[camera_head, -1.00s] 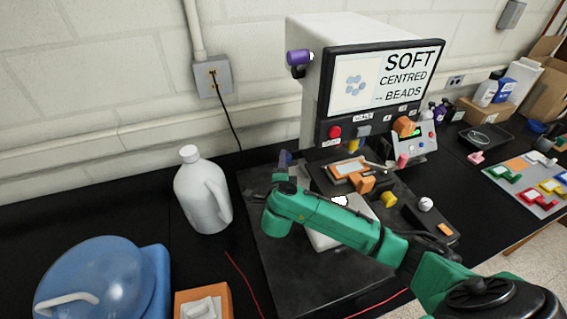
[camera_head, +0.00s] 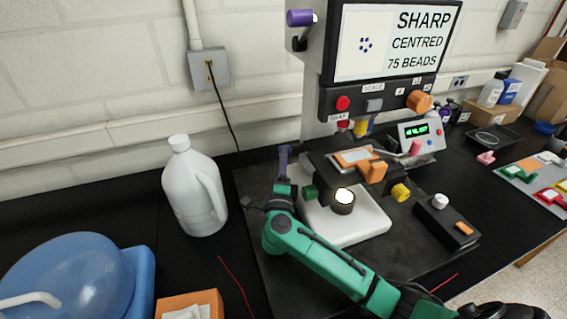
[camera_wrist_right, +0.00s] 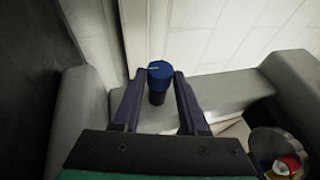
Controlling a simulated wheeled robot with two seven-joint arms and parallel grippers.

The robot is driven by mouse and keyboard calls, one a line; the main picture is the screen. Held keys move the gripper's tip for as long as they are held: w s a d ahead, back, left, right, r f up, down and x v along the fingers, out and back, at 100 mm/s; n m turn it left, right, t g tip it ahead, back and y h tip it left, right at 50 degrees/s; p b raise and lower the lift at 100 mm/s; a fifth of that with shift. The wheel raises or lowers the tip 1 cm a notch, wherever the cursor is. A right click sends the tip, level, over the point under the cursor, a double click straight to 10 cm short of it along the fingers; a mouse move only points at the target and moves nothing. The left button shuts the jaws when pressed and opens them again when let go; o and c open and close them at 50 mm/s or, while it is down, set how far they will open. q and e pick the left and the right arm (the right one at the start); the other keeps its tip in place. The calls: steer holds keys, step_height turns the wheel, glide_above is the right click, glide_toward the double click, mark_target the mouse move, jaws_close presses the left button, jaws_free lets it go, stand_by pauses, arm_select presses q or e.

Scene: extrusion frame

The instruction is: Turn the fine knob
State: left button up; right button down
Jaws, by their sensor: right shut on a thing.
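The blue fine knob (camera_wrist_right: 160,70) stands out from the grey microscope body in the right wrist view, with a pale mark on its top. My right gripper (camera_wrist_right: 159,78) has its two dark purple fingers on either side of this knob and is shut on it. In the head view my right gripper (camera_head: 284,152) is at the left side of the microscope stage (camera_head: 325,150), and the knob is hidden there. The screen (camera_head: 396,42) above reads "SHARP CENTRED 75 BEADS". My left gripper is not in view.
My green right arm crosses in front of the white microscope base (camera_head: 365,228). A black control box (camera_head: 447,222) and a small digital display unit (camera_head: 420,132) are to the right.

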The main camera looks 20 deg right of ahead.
steer(key=shift+c, duration=2.2)
jaws_free()
steer(key=b+v, duration=0.1)
steer(key=v, duration=0.2)
steer(key=b+v, duration=0.1)
steer(key=v, duration=0.3)
steer(key=shift+w+f, duration=0.1)
steer(key=shift+f, duration=0.1)
steer(key=shift+s+a+r, duration=0.1)
steer(key=shift+s+a, duration=0.05)
steer(key=shift+s, duration=0.2)
steer(key=shift+w, duration=0.1)
